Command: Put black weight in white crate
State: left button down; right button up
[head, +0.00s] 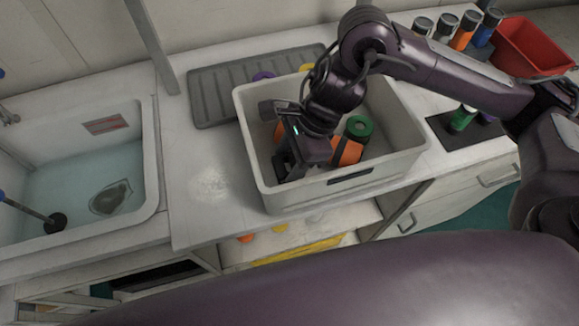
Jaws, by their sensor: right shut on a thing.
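The white crate (418,152) stands on the counter with its open top facing up. My right arm reaches in from the right, and my right gripper (287,160) is down inside the crate, near its front left part. The gripper is shut on a dark thing that looks like the black weight (283,165); dark on dark, its outline is hard to separate from the fingers. I cannot tell whether it touches the crate floor. Orange items and a green ring-shaped item (358,128) lie in the crate beside the gripper. My left gripper is not in view.
A grey ribbed mat (215,98) lies behind the crate. A sink basin with water (75,190) is at left, with a dark stone-like thing in it. Bottles (463,33) and a red bin (535,48) stand at the back right. The counter left of the crate is clear.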

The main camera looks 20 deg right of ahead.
aim_at(294, 162)
notch_tip(294, 162, down, 3)
jog(key=shift+a+r, duration=0.1)
jog(key=shift+r, duration=0.1)
jog(key=shift+f+b, duration=0.3)
jog(key=shift+f, duration=0.2)
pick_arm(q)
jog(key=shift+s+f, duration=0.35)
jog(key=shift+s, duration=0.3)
pick_arm(e)
jog(key=o, duration=1.5)
jog(key=shift+f, duration=0.1)
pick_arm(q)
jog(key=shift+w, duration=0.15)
pick_arm(e)
jog(key=shift+o, duration=0.2)
jog(key=shift+r, duration=0.2)
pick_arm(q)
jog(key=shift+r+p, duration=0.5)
pick_arm(e)
jog(key=v, duration=1.2)
